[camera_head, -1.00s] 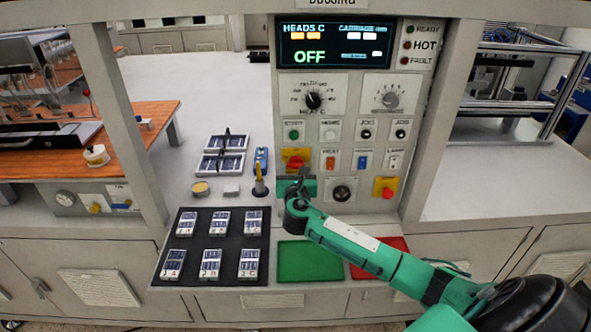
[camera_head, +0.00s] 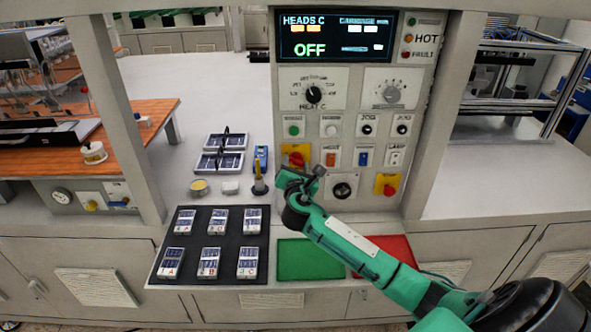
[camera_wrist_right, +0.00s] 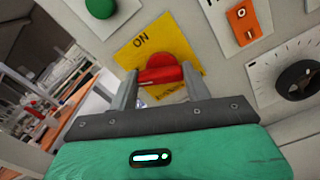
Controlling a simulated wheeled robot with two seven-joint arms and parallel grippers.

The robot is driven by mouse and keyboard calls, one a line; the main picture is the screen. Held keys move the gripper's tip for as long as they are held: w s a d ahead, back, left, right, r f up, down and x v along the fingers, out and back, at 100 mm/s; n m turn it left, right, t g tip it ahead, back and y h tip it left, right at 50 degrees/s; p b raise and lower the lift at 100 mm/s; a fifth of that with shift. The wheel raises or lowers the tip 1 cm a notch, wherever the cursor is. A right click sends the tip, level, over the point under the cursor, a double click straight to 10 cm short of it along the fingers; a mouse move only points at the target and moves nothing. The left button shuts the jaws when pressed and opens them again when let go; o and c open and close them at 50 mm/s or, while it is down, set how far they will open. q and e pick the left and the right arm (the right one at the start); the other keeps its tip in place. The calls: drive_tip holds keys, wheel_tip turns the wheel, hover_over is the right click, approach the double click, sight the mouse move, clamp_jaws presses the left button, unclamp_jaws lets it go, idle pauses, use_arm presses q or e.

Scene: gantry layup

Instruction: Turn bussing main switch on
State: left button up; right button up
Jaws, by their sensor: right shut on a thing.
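The main switch is a red rotary handle (camera_head: 296,159) on a yellow plate, at the lower left of the control panel. In the right wrist view the red handle (camera_wrist_right: 160,70) sits between my two fingers, and the yellow plate (camera_wrist_right: 136,50) reads "ON" above it. My right gripper (camera_wrist_right: 160,88) is shut on the handle; in the head view the gripper (camera_head: 299,174) reaches up to it from below and partly covers the plate. The panel display (camera_head: 335,38) reads "OFF" in green. My left gripper is not in view.
An orange rocker (camera_wrist_right: 241,20) and a black knob (camera_wrist_right: 298,80) lie right of the switch. A second red-on-yellow control (camera_head: 386,185) is at the panel's lower right. A black mat (camera_head: 195,268) with several modules, a green pad (camera_head: 308,260) and a red pad (camera_head: 398,245) lie below.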

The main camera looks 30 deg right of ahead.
drive_tip(key=m+b, duration=0.3)
drive_tip(key=m, duration=0.3)
drive_tip(key=shift+f+m, duration=0.1)
drive_tip(key=shift+m, duration=0.2)
drive_tip(key=m+b, duration=0.1)
drive_tip(key=m, duration=0.2)
drive_tip(key=shift+s+d+b, duration=0.1)
drive_tip(key=shift+b, duration=0.3)
drive_tip(key=shift+m+b, duration=0.55)
drive_tip(key=shift+m, duration=1.05)
drive_tip(key=o, duration=1)
drive_tip(key=shift+s, duration=0.1)
